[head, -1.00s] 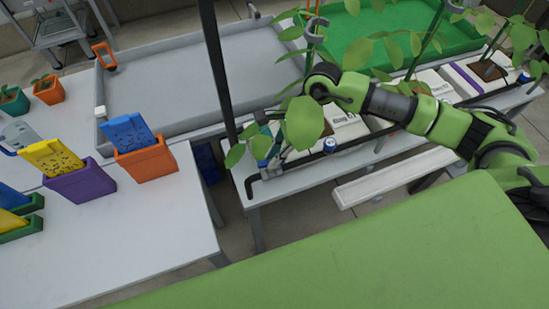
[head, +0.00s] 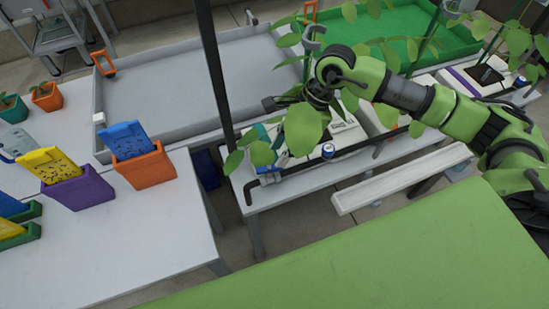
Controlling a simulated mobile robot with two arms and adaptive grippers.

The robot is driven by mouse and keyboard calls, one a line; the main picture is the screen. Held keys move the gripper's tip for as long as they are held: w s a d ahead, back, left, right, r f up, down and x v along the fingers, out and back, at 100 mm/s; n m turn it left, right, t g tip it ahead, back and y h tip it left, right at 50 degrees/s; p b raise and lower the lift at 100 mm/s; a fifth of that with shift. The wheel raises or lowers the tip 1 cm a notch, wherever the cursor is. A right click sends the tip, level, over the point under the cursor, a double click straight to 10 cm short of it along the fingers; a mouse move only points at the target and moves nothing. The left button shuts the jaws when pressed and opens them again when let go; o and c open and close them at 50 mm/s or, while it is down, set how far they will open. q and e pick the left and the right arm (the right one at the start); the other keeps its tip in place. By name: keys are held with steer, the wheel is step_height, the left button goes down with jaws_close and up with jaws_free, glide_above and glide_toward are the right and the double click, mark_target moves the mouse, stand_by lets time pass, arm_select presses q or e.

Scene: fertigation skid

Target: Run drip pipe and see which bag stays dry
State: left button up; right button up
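White grow bags stand in a row on the right bench, a near one (head: 345,128) partly hidden by leaves and my arm, and a far one (head: 482,76) with a purple band. A black drip pipe (head: 378,139) runs along the bench's front edge and bends down at its left end. My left gripper is out of view.
Orange (head: 145,168) and purple (head: 78,190) boxes holding blue and yellow cards stand on the left table (head: 120,240). A dark upright post (head: 214,80) rises before the grey tray (head: 160,75). A green tray (head: 380,30) lies behind the plants. A white channel (head: 400,178) runs before the bench.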

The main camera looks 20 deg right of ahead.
steer(key=v, duration=0.6)
steer(key=shift+r, duration=0.25)
steer(key=shift+d, duration=0.1)
